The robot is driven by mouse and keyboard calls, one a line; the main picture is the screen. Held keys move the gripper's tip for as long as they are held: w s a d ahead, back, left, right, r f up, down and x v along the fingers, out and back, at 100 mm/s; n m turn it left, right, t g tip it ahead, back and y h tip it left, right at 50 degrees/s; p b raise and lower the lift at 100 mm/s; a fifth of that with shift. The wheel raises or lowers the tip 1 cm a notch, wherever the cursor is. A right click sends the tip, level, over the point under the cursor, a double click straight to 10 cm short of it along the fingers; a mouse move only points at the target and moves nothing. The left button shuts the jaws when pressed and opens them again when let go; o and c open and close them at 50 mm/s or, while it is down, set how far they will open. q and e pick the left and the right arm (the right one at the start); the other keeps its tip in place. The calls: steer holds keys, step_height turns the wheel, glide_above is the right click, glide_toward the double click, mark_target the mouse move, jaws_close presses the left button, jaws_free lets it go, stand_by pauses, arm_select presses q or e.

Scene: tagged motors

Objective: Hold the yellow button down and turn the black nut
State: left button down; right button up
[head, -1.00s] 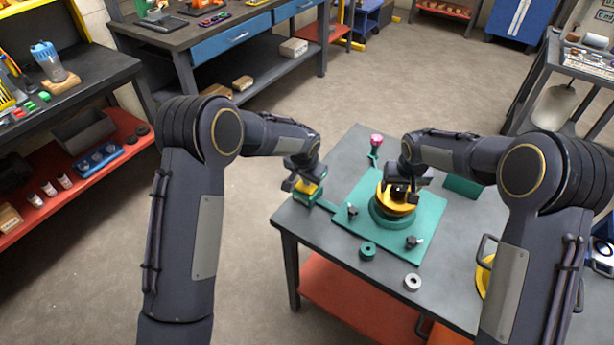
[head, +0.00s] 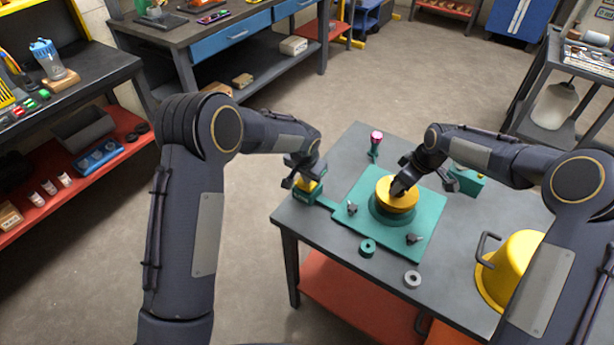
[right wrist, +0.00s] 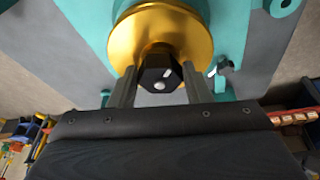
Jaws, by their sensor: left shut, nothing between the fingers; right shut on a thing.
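The black nut (right wrist: 158,73) sits at the middle of a round yellow disc (head: 397,205) on a green base. My right gripper (head: 399,191) is shut on the nut, with one finger on each side of it in the right wrist view. In the head view the gripper hides the nut. The yellow button (head: 306,186) is on a green block at the left edge of the table. My left gripper (head: 304,181) is shut and empty right over the button; whether it presses it down cannot be told.
The green plate (head: 430,215) carries small black clamps (head: 413,239). A green ring (head: 367,247) and a grey ring (head: 412,279) lie near the front edge. A pink-topped post (head: 376,142) stands behind. A yellow bucket (head: 512,270) stands at the right, below my right arm.

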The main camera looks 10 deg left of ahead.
steer(key=n, duration=0.2)
steer(key=n+g, duration=0.1)
steer(key=n, duration=0.2)
steer(key=shift+d+f+y, duration=0.1)
steer(key=shift+f+y, duration=0.1)
steer(key=shift+y, duration=0.1)
steer(key=o, duration=1)
steer(key=shift+w, duration=0.1)
steer(key=shift+r, duration=0.1)
steer(key=m, duration=0.2)
steer(key=shift+m+t, duration=0.3)
steer(key=shift+m, duration=0.1)
steer(key=m, duration=0.3)
steer(key=m+t+h, duration=0.1)
steer(key=shift+a+m, duration=0.3)
steer(key=shift+m, duration=0.1)
steer(key=m, duration=0.2)
steer(key=m+h, duration=0.1)
steer(key=m, duration=0.1)
steer(key=shift+s+a+m+t, duration=0.1)
steer(key=shift+s+m+t, duration=0.1)
steer(key=shift+m+t, duration=0.1)
steer(key=m+h, duration=0.1)
steer(key=m, duration=0.1)
steer(key=shift+m, duration=0.3)
